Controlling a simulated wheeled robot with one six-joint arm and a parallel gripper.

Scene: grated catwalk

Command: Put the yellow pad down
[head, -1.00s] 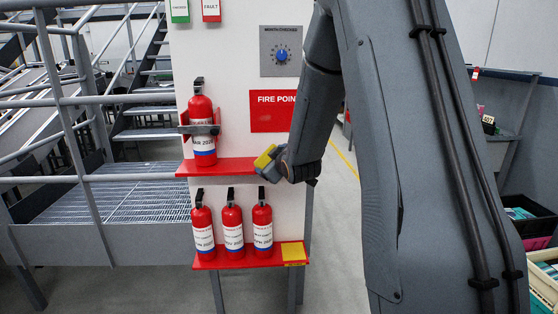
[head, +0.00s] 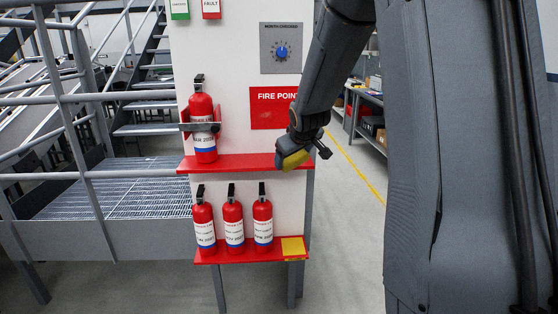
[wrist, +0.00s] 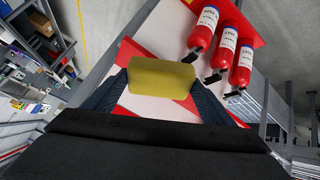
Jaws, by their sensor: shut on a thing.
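The yellow pad (wrist: 152,76) is between the two fingers of my gripper (wrist: 155,88) in the wrist view. In the head view my gripper (head: 284,150) is shut on the pad (head: 295,160), which is tilted and appears at the right end of the upper red shelf (head: 240,163). I cannot tell whether the pad touches that shelf. A flat yellow square (head: 293,247) lies at the right end of the lower red shelf (head: 240,257).
One fire extinguisher (head: 203,120) stands on the upper shelf in a bracket. Three more (head: 233,225) stand on the lower shelf, left of the yellow square. Railings (head: 90,175) are at left.

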